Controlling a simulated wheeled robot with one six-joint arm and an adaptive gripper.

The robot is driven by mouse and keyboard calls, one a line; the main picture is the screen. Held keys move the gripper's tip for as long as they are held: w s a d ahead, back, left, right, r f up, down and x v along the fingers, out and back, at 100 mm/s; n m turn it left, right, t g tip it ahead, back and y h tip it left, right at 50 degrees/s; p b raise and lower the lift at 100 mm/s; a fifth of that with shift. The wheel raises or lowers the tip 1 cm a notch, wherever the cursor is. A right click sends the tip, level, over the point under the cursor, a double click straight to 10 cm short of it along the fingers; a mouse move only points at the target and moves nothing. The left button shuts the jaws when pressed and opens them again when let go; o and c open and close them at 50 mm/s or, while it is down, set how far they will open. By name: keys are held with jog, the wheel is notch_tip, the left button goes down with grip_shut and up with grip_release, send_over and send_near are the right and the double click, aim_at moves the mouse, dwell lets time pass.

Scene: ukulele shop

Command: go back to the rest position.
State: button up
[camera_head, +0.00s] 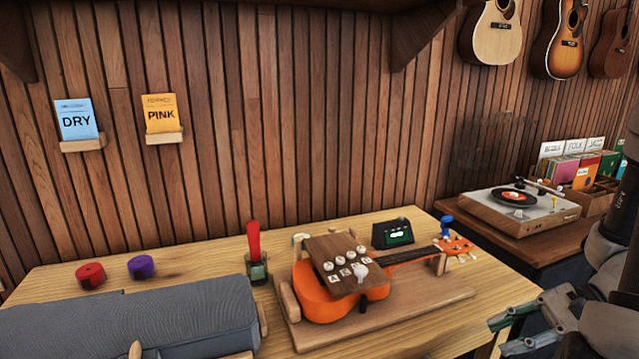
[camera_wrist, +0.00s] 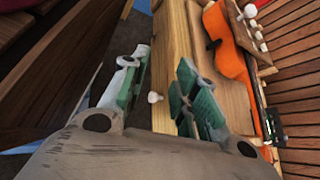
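My gripper (camera_head: 503,334) is at the lower right of the head view, beside the right end of the workbench. In the wrist view my gripper (camera_wrist: 160,78) has its two green-padded fingers spread apart with nothing held between them. A small white knob (camera_wrist: 155,97) on the bench's wooden side shows in the gap, behind the fingers. An orange ukulele (camera_head: 330,303) lies in a wooden cradle (camera_head: 400,318) on the bench, left of the gripper and apart from it. A brown board with several white knobs (camera_head: 338,257) covers part of its body.
A turntable (camera_head: 520,208) stands on a side cabinet behind my arm. Guitars hang above.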

jog(key=s+d+r+n+g+h, duration=0.1)
jog(key=s+d+r+n+h, duration=0.15)
jog(key=r+n+h, duration=0.2)
jog(key=s+d+r+n+g+h, duration=0.1)
jog(key=s+d+r+n+h, duration=0.15)
jog(key=r+n+h, duration=0.2)
jog(key=w+a+r+n+t+h, duration=0.1)
jog(key=a+r+n+t, duration=0.1)
jog(key=r, duration=0.4)
jog(key=w+a+r+n+t+h, duration=0.1)
jog(key=a+r+n+t, duration=0.1)
jog(key=r, duration=0.4)
jog(key=shift+r+n+t+h, duration=0.15)
jog(key=shift+n+t+h, duration=0.15)
jog(key=shift+n+t, duration=0.4)
